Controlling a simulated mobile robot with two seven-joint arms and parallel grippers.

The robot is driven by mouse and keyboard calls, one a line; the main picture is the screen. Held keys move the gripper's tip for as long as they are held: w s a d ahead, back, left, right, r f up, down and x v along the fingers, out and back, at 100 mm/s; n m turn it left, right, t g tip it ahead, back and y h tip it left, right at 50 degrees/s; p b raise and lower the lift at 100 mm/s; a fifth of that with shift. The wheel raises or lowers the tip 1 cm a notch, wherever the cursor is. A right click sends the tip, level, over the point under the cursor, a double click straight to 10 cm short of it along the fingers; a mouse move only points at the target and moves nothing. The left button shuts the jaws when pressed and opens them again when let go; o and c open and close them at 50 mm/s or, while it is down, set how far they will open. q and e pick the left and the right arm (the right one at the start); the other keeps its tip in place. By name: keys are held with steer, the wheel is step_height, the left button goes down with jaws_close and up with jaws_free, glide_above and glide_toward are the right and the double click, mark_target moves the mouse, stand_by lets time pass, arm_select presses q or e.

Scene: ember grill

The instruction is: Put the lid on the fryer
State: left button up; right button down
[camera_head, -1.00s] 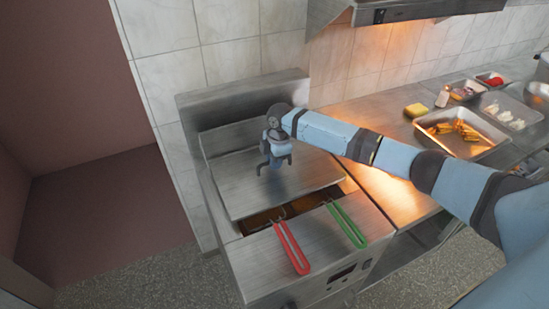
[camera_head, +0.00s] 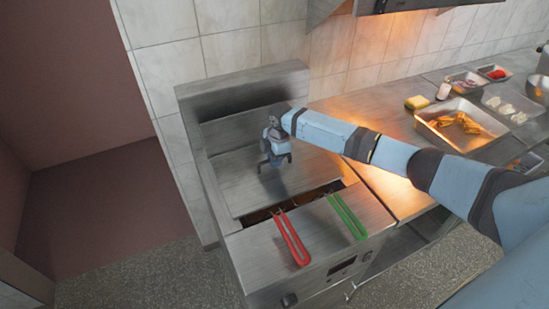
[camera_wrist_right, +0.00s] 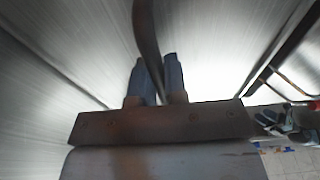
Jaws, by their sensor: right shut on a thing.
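The steel lid (camera_head: 240,185) lies flat over most of the fryer (camera_head: 335,245). A strip of the open fryer well (camera_head: 255,216) shows along the lid's front edge. My right gripper (camera_head: 277,163) is above the lid and shut on its handle, a dark curved bar (camera_wrist_right: 146,35) between the two blue fingers (camera_wrist_right: 158,85) in the right wrist view. I cannot tell whether the lid rests fully on the fryer. My left gripper is not in view.
A red basket handle (camera_head: 291,240) and a green basket handle (camera_head: 347,217) stick out over the fryer's front. A tiled wall is behind.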

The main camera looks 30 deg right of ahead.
steer(key=c, duration=1.1)
jaws_free()
steer(key=shift+r, duration=0.1)
steer(key=r, duration=0.4)
steer(key=d+r+b, duration=0.1)
steer(key=r, duration=0.8)
steer(key=shift+s+d+r, duration=0.1)
steer(key=shift+d+r, duration=0.2)
steer(key=shift+r, duration=0.05)
steer(key=shift+f, duration=0.1)
